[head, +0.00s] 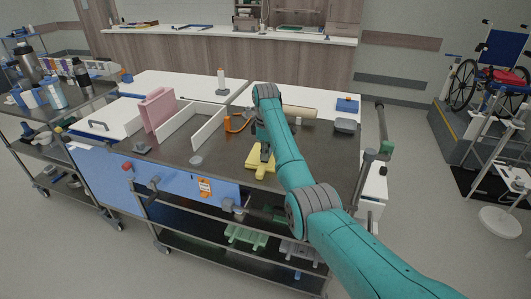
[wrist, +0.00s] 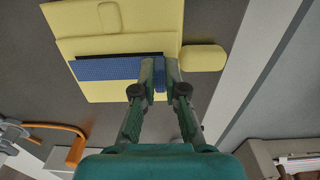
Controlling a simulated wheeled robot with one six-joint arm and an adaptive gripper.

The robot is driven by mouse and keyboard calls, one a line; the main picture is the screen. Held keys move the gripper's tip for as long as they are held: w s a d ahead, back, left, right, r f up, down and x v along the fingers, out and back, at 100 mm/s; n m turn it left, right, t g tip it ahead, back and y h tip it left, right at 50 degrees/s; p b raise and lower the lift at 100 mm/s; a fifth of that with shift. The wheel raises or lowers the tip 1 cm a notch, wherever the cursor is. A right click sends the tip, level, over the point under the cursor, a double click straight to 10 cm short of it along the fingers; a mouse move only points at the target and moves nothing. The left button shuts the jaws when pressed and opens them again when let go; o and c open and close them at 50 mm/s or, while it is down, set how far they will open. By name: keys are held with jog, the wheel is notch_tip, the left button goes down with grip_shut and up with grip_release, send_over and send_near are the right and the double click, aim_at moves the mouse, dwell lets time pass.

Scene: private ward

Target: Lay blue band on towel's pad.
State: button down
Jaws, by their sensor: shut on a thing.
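The yellow towel (wrist: 118,92) lies flat on the dark top of the trolley, with a raised rectangular pad (wrist: 90,18) at its upper part in the wrist view. The towel also shows in the head view (head: 252,162), partly behind my arm. My gripper (wrist: 160,68) is shut on the right end of the blue band (wrist: 105,69), which stretches left across the towel. A dark strip, perhaps shadow, runs along the band's upper edge; I cannot tell whether the band touches the towel. In the head view the band is hidden.
A yellow rounded piece (wrist: 204,58) sits beside the towel. On the trolley top (head: 220,172) stand white dividers (head: 208,127), a pink upright box (head: 157,109), an orange curved item (head: 235,124) and a grey container (head: 345,125).

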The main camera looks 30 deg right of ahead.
jog(key=shift+f, duration=0.65)
jog(key=c, duration=1.2)
grip_release()
jog(key=shift+o, duration=0.2)
jog(key=shift+r, duration=0.1)
notch_tip(320, 180, up, 7)
jog(key=shift+r, duration=0.1)
notch_tip(320, 180, up, 4)
jog(key=shift+r, duration=0.1)
